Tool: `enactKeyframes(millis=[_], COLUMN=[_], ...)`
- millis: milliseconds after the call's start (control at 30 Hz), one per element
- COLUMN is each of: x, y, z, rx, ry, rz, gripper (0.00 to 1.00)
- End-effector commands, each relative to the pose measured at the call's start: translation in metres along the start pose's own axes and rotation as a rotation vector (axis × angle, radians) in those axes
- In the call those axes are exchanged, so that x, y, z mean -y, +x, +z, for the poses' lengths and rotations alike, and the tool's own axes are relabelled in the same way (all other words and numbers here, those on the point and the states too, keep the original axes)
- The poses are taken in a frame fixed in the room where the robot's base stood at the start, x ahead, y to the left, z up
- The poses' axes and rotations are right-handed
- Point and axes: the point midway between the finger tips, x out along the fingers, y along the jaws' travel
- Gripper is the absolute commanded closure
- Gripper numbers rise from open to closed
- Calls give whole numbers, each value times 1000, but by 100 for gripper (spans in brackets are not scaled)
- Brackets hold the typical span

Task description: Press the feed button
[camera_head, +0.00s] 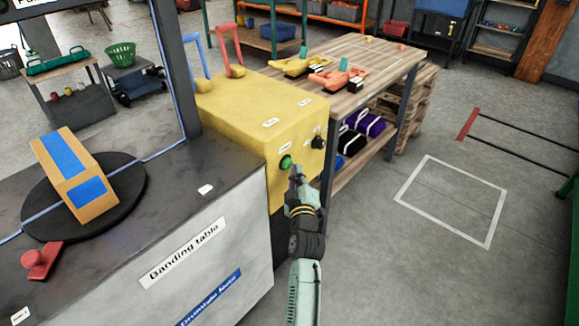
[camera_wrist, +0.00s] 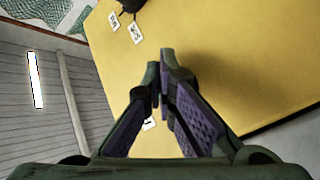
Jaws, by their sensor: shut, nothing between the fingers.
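A green round button (camera_head: 286,161) sits on the front face of the yellow control box (camera_head: 240,112), with a small white label above it. My gripper (camera_head: 296,172) is shut and empty, its tips just right of and below the button in the head view. I cannot tell whether they touch the box. In the wrist view the shut fingertips (camera_wrist: 160,68) point at the yellow face (camera_wrist: 225,60). The green button does not show there; the fingers may hide it. A white label (camera_wrist: 149,123) shows partly between the fingers.
A black knob (camera_head: 318,142) sits right of the button; a dark knob (camera_wrist: 130,5) shows at the wrist view's top edge. The banding table (camera_head: 205,225) stands left, bearing a black turntable with a box. A wooden workbench (camera_head: 350,58) stands behind. Floor at right is open.

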Motion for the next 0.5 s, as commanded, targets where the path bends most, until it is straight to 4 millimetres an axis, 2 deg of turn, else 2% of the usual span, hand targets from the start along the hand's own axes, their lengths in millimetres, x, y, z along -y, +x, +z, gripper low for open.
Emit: enactKeyframes(millis=[200, 500], x=[-4, -6], y=[-8, -9], z=[6, 6], rx=[-1, 0], ry=[-1, -1], rz=[2, 0], gripper=[100, 100])
